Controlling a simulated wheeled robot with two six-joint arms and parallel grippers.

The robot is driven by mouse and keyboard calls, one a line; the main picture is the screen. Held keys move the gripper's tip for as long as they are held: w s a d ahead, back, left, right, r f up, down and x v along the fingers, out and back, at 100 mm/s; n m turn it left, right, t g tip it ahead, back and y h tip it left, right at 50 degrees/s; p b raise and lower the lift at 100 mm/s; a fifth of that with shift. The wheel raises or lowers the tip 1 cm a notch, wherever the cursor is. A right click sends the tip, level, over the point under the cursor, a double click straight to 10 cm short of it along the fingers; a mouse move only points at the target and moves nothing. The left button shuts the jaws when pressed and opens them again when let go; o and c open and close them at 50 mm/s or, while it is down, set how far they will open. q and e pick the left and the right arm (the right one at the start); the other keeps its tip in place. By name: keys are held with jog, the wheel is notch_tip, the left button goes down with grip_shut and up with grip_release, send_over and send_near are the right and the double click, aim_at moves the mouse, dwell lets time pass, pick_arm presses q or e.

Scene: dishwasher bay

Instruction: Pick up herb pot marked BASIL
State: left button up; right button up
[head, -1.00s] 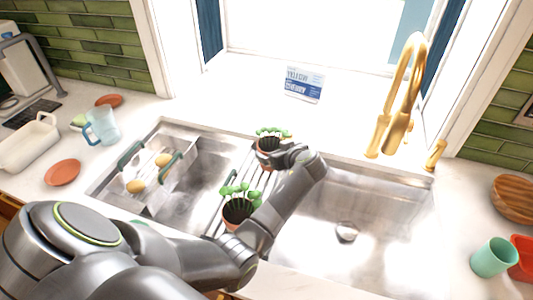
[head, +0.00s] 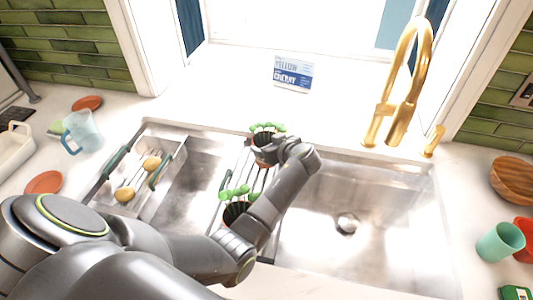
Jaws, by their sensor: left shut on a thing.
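Two terracotta herb pots with green leaves stand on the rack (head: 224,211) between the sink basins. My left gripper (head: 272,156) is at the far pot (head: 262,140), shut on it; the wrist hides much of that pot's right side. The near pot (head: 236,208) is beside my left forearm and partly behind it. No BASIL marking is readable on either pot. My right gripper is not in view.
A sign (head: 293,74) stands on the sill behind the sink. A gold faucet (head: 400,90) rises at the back right. A caddy with wooden-headed brushes (head: 150,163) sits in the left basin. The right basin (head: 370,200) is empty. A teal cup (head: 500,242) stands at the right.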

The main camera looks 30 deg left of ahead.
pick_arm(q)
jog(key=shift+a+f, duration=0.1)
jog(key=shift+a, duration=0.1)
jog(key=shift+c, duration=1.2)
jog(key=shift+f, duration=0.1)
jog(key=shift+c, duration=1.1)
jog(key=c, duration=0.5)
jog(key=shift+o, duration=0.2)
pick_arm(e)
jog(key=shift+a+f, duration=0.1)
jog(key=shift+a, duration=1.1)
